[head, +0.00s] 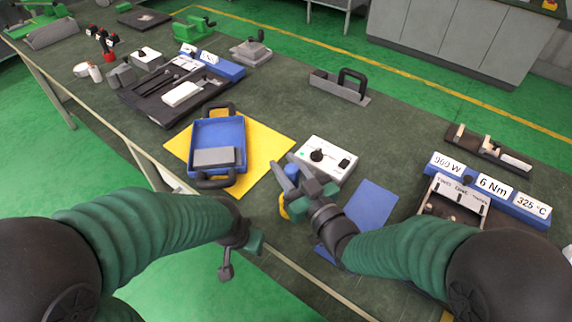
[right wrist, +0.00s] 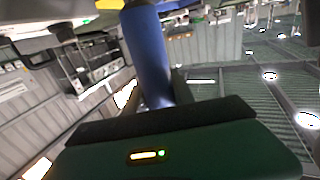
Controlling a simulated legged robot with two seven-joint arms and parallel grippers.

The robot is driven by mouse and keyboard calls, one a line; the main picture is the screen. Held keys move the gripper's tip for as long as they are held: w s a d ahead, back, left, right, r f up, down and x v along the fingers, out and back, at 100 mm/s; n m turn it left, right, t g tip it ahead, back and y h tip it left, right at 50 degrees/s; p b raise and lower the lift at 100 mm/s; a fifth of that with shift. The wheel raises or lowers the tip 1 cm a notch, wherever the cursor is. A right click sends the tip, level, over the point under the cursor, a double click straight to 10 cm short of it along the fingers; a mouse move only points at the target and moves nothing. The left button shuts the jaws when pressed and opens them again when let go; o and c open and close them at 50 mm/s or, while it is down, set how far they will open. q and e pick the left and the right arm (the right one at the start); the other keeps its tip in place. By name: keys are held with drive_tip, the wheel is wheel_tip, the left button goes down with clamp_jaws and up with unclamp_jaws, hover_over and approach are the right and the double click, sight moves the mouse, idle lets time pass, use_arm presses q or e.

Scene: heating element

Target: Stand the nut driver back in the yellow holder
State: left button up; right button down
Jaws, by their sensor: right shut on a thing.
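My right gripper (head: 291,178) is shut on the nut driver, whose blue handle (head: 292,170) shows between the grey fingers in the head view. In the right wrist view the handle (right wrist: 148,58) is a blue cylinder rising from the jaws. A yellow piece, apparently the yellow holder (head: 284,208), shows just below the right gripper and is partly hidden by it. Whether the driver's tip touches the holder cannot be told. My left gripper (head: 240,262) hangs near the table's front edge, away from these things, and its jaws are unclear.
A white control box (head: 325,157) stands just behind the right gripper. A blue mat (head: 372,207) lies to its right. A blue tray (head: 218,133) with black handles sits on a yellow mat (head: 264,150) to the left. A blue labelled rack (head: 480,192) stands at far right.

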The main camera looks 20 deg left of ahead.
drive_tip(key=shift+f+b, duration=0.45)
drive_tip(key=shift+f, duration=0.1)
drive_tip(key=c, duration=1)
unclamp_jaws()
drive_tip(key=shift+s+d, duration=0.1)
drive_tip(key=shift+d, duration=0.05)
drive_tip(key=v, duration=0.5)
drive_tip(key=r+p+v, duration=0.1)
drive_tip(key=p+v, duration=0.4)
drive_tip(key=p, duration=1.3)
approach(296, 182)
drive_tip(key=v, duration=0.3)
drive_tip(key=shift+r, duration=0.15)
